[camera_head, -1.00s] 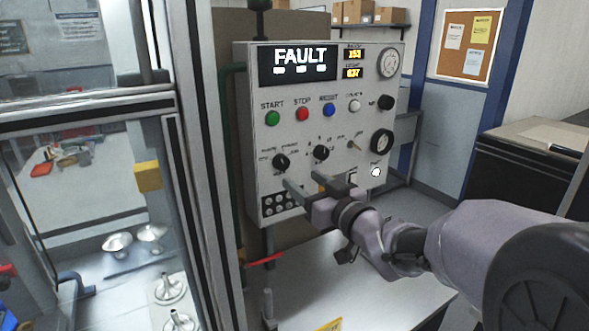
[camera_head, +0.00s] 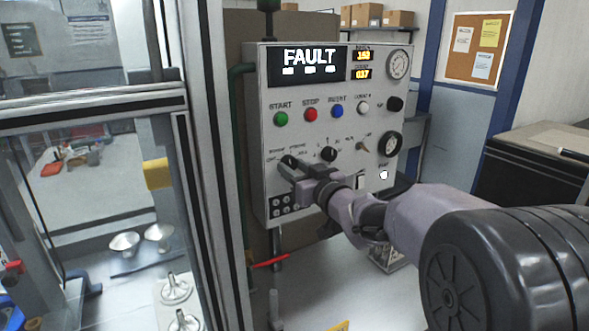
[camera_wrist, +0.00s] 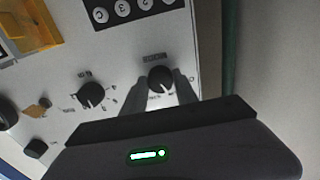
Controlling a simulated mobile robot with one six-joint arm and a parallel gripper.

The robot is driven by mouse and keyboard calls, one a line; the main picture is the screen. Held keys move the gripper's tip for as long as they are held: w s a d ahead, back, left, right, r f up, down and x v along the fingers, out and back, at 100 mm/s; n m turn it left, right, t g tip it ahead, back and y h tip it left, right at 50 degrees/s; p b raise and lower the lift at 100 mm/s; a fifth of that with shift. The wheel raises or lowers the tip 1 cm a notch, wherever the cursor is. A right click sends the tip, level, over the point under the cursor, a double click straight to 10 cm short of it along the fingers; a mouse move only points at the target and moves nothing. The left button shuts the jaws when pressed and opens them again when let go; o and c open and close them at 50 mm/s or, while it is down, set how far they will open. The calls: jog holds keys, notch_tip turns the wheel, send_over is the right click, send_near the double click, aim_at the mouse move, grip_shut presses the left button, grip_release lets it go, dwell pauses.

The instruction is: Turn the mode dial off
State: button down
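The mode dial (camera_head: 288,162), a black round knob, is the left of two black knobs on the light grey control panel (camera_head: 262,190). The fingers stand apart on either side of the knob; firm contact cannot be told. The dial's exact setting is unclear.
A second black knob (camera_head: 328,154) is close to the right of the dial. Green, red and blue buttons sit above, under a FAULT display (camera_head: 309,57). A keypad (camera_head: 283,205) lies below. A framed glass enclosure (camera_head: 205,150) stands at the left.

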jog(key=shift+n+b, duration=0.3)
jog(key=shift+b, duration=0.05)
jog(key=n+b, duration=0.2)
jog(key=shift+f+n, duration=0.15)
jog(key=shift+n, duration=0.25)
jog(key=n+b, duration=0.3)
jog(key=n, duration=0.2)
jog(key=shift+d, duration=0.1)
jog(key=shift+r+n, duration=0.2)
jog(key=shift+n, duration=0.2)
jog(key=c, duration=0.9)
grip_release()
jog(key=shift+c, duration=0.2)
jog(key=p+v, duration=0.2)
jog(key=v, duration=1.5)
